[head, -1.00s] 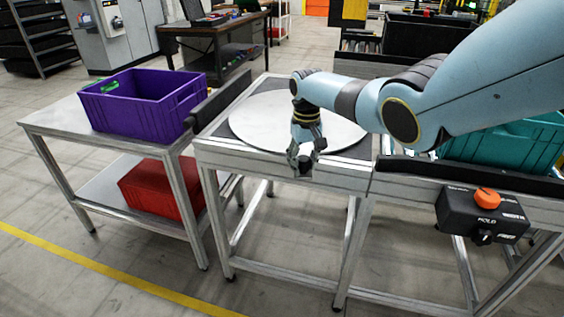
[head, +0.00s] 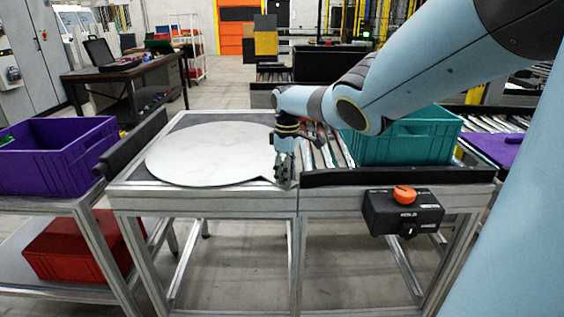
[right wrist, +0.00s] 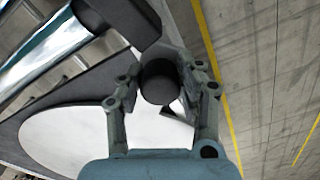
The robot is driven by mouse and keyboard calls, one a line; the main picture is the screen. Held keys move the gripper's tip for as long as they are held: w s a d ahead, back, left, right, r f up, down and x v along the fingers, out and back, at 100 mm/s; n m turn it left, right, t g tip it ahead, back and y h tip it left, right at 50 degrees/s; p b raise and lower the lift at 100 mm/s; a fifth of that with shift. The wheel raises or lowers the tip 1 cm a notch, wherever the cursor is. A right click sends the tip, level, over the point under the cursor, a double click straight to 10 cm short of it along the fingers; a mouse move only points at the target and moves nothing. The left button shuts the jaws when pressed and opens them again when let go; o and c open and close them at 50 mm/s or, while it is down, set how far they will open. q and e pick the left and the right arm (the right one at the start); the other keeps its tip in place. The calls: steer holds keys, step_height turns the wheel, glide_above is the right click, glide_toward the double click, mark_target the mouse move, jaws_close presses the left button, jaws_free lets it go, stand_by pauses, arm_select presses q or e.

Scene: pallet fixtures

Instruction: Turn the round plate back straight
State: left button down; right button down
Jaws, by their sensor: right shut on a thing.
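The round plate (head: 205,155) is a pale, smooth disc lying flat on the dark top of a metal-framed table. My right gripper (head: 285,172) points down at the plate's right edge, near the table's front right corner. In the right wrist view, the gripper (right wrist: 160,85) is shut on a dark round knob (right wrist: 158,82), with one finger on each side. The plate (right wrist: 65,140) shows below and left of the knob there. How the knob joins the plate is hidden. The plate's plain face shows no clear mark of its angle. My left gripper is out of view.
A roller conveyor with a teal crate (head: 405,138) adjoins on the right, behind a black rail (head: 400,176). A control box (head: 402,212) with an orange knob hangs at its front. A side table on the left holds a purple crate (head: 60,170), with a red crate (head: 75,245) below.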

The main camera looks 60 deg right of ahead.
steer(key=shift+d+r, duration=0.15)
steer(key=shift+d, duration=0.1)
steer(key=c, duration=1.1)
jaws_free()
steer(key=shift+c, duration=0.2)
steer(key=shift+o, duration=1.4)
steer(key=shift+w+d, duration=0.1)
steer(key=shift+d, duration=0.05)
step_height(320, 180, up, 12)
